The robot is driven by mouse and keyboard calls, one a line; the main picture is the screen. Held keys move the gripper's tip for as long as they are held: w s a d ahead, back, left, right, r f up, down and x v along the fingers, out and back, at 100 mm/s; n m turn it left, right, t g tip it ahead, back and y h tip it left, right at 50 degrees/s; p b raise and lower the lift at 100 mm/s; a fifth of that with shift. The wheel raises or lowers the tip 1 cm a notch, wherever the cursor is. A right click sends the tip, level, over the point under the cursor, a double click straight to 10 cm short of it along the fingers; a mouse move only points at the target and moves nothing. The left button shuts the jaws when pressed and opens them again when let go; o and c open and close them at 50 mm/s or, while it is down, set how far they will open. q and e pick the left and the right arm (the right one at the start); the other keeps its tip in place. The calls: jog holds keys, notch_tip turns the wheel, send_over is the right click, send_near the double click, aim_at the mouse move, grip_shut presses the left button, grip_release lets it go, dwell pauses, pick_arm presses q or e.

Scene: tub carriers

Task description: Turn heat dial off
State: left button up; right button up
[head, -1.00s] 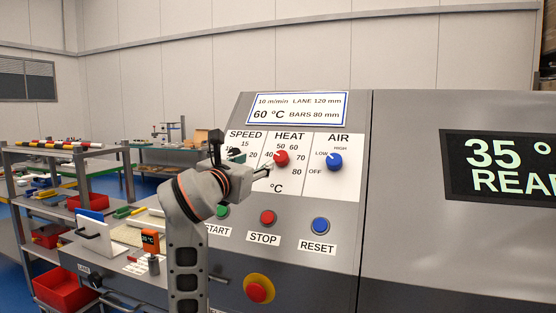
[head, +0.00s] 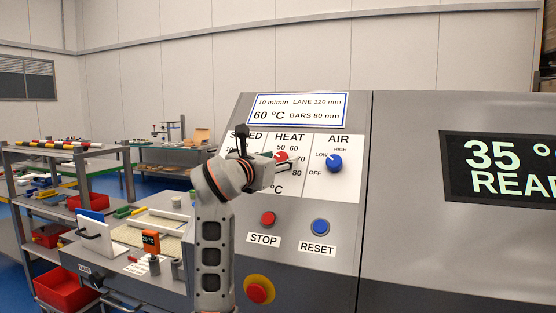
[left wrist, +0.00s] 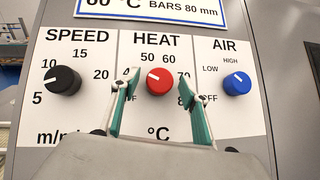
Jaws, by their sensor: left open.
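The red heat dial (left wrist: 159,80) sits under the word HEAT on the white panel. Its white mark points up and to the left, near the 50 side. It also shows in the head view (head: 281,156), partly covered by my gripper. My left gripper (left wrist: 160,92) is open, with one green-padded finger to each side of the dial in the wrist view, apart from it. In the head view its fingers (head: 284,162) are close to the dial. I cannot tell whether the tips reach around it. The low part of the heat scale is hidden by a finger.
The black speed dial (left wrist: 64,80) is left of the heat dial and the blue air dial (left wrist: 237,84) is right. Below are the stop button (head: 268,218), reset button (head: 320,227) and a yellow-ringed red button (head: 257,290). A sign (head: 297,108) sits above.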

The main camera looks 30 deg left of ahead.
pick_arm(q)
jog(key=c, duration=1.1)
jog(key=shift+n, duration=0.4)
jog(key=shift+d+n+y+b, duration=0.15)
jog(key=shift+n+y+b, duration=0.3)
jog(key=shift+n+y, duration=0.3)
jog(key=n+y, duration=0.2)
jog(key=n, duration=0.1)
jog(key=shift+d+g+y+b, duration=0.15)
jog(key=shift+g+y+b, duration=0.1)
jog(key=shift+g+b, duration=0.15)
jog(key=n+g+y, duration=0.1)
jog(key=n, duration=0.1)
jog(key=n+y, duration=0.1)
jog(key=n, duration=0.1)
jog(key=shift+w+d+n+g+y, duration=0.1)
jog(key=shift+n+g+y, duration=0.2)
jog(key=shift+g, duration=0.1)
jog(key=shift+r+n+g+y, duration=0.15)
jog(key=shift+n+g+y, duration=0.5)
jog(key=shift+n, duration=0.6)
